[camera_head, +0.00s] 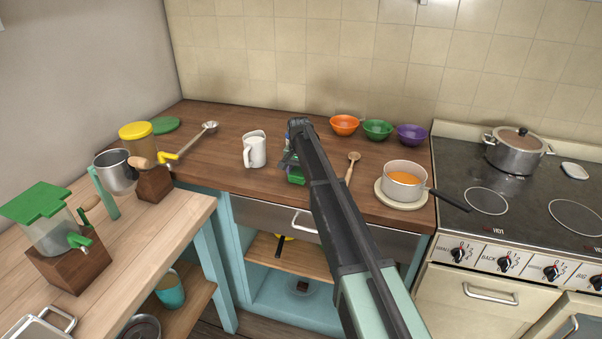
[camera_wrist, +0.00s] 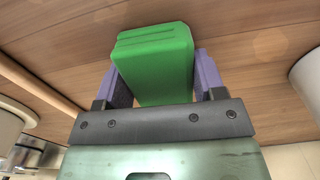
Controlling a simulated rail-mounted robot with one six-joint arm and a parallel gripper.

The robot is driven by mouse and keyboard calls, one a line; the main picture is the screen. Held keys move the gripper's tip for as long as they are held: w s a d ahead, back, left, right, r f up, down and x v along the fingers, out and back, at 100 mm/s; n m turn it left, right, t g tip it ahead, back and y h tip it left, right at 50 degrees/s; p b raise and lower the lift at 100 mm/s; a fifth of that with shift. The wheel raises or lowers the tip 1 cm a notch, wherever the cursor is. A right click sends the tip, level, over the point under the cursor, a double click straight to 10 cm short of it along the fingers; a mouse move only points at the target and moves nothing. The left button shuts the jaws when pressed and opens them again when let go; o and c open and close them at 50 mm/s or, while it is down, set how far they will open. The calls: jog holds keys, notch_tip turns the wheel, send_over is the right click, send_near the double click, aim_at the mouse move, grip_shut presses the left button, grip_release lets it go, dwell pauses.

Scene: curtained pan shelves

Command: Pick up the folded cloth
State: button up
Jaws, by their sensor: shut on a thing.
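The folded cloth (camera_wrist: 155,60) is a bright green block with ridged fold lines along one end. In the wrist view it sits between the two purple fingers of my gripper (camera_wrist: 160,80), which are shut on it. In the head view a small part of the green cloth (camera_head: 296,178) shows at my gripper (camera_head: 291,163), over the wooden counter near its front edge. My arm hides much of the cloth there. I cannot tell whether the cloth touches the counter.
A white jug (camera_head: 254,150) stands just left of my gripper. To the right are a wooden spoon (camera_head: 352,166) and a pot of orange soup (camera_head: 404,182). Orange (camera_head: 344,124), green (camera_head: 377,129) and purple (camera_head: 410,134) bowls stand behind. Bare counter (camera_head: 215,170) lies left of the jug.

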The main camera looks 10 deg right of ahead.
aim_at(299, 170)
jog(key=shift+r, duration=0.1)
notch_tip(299, 170, up, 20)
jog(key=p, duration=2)
